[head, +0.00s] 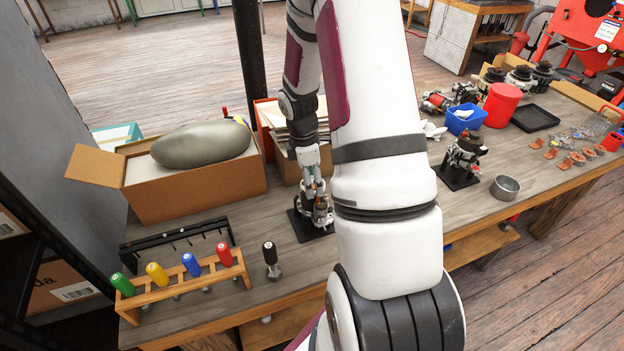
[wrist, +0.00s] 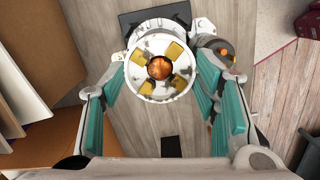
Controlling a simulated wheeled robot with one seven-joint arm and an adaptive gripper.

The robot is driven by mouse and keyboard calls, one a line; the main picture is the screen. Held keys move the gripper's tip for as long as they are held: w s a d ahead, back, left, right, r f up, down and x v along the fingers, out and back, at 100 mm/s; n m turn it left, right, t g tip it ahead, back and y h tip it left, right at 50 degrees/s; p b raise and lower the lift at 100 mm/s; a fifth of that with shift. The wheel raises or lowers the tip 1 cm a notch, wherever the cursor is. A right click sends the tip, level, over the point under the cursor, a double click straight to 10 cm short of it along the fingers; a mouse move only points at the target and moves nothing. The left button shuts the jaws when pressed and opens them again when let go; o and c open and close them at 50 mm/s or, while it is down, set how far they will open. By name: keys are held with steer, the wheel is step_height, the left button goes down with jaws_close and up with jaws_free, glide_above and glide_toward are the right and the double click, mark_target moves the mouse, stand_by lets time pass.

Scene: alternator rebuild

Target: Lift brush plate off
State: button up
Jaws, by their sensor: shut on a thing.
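The brush plate (wrist: 144,85) is a pale round plate with several brass-coloured blocks around a coppery centre, in the middle of the wrist view. My gripper (wrist: 160,88) has its teal-padded fingers on either side of it and is shut on it. In the head view my gripper (head: 311,178) points down over the alternator (head: 320,211), which stands on a black base (head: 303,228) on the workbench. My arm hides part of this area. I cannot tell whether there is a gap between plate and alternator.
A screwdriver rack (head: 185,284) and a black-handled tool (head: 271,262) stand at the front left. A cardboard box (head: 190,197) with a grey rounded object is behind. To the right are another alternator (head: 464,154), a metal bowl (head: 505,188) and a blue bin (head: 464,122).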

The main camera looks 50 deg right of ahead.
steer(key=shift+r, duration=0.15)
steer(key=shift+r+p, duration=0.5)
steer(key=shift+r, duration=0.1)
stand_by(0.4)
steer(key=shift+r+p, duration=0.5)
steer(key=shift+r, duration=0.3)
